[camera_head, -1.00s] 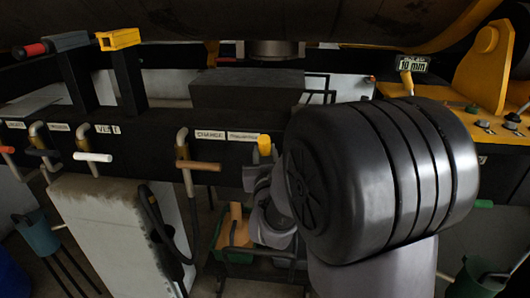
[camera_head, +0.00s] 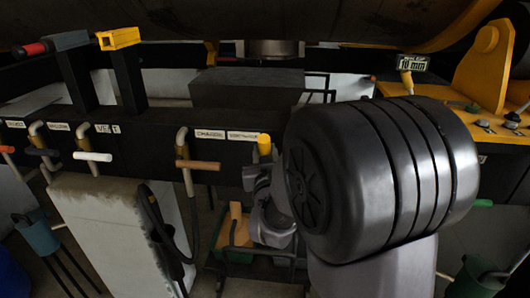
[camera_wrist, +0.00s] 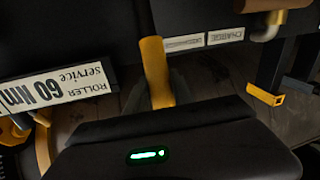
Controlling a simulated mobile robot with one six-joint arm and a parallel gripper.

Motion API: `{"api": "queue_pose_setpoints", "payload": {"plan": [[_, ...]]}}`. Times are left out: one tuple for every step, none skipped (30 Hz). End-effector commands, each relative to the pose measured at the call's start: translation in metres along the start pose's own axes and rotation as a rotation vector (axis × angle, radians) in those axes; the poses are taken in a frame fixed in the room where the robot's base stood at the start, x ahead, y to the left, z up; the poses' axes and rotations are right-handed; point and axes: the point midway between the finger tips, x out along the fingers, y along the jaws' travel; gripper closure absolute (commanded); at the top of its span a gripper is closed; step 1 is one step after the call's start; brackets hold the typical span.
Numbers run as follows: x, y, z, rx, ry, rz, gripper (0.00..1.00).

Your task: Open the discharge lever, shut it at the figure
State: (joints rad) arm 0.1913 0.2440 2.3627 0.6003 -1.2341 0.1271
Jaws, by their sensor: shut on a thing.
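The discharge lever has a yellow handle (camera_head: 264,144) at the right end of the black lever rail, beside a small white label. It also shows as a yellow bar (camera_wrist: 155,65) in the wrist view, running down toward the jaws. My gripper (camera_head: 258,172) is shut on the lever below its top, mostly hidden behind my large dark arm joint. The fingertips are dark and hard to make out in the wrist view. A display (camera_head: 414,65) at the upper right shows a figure that looks like 10 or 18 mm; its digits are too small to be sure.
A tan charge lever (camera_head: 198,165) and a white-handled lever (camera_head: 93,157) sit farther left on the rail. A yellow control panel (camera_head: 490,110) with knobs stands at the right. In the wrist view, a torque plate (camera_wrist: 58,86) reads 60 Nm, upside down.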

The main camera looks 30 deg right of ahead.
Motion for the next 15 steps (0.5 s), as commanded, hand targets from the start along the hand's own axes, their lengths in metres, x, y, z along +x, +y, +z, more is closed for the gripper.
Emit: {"api": "queue_pose_setpoints", "payload": {"plan": [[0.0004, 0.0000, -0.0014, 0.000, 0.003, 0.000, 1.00], [0.0004, 0.0000, -0.0014, 0.000, 0.003, 0.000, 1.00], [0.0004, 0.0000, -0.0015, 0.000, 0.004, 0.000, 1.00], [0.0004, 0.0000, -0.0015, 0.000, 0.004, 0.000, 1.00], [0.0004, 0.0000, -0.0015, 0.000, 0.004, 0.000, 1.00], [0.0004, 0.0000, -0.0016, 0.000, 0.004, 0.000, 1.00], [0.0005, 0.0000, -0.0016, 0.000, 0.004, 0.000, 1.00], [0.0005, 0.0000, -0.0016, 0.000, 0.004, 0.000, 1.00], [0.0005, 0.0000, -0.0017, 0.000, 0.004, 0.000, 1.00], [0.0005, 0.0000, -0.0017, 0.000, 0.004, 0.000, 1.00], [0.0005, 0.0000, -0.0017, 0.000, 0.004, 0.000, 1.00], [0.0005, 0.0000, -0.0018, 0.000, 0.004, 0.000, 1.00], [0.0006, 0.0001, -0.0020, 0.000, 0.004, 0.000, 1.00], [0.0011, 0.0003, -0.0028, 0.000, 0.002, 0.000, 1.00], [0.0032, 0.0009, -0.0053, 0.002, -0.007, 0.000, 1.00]]}}
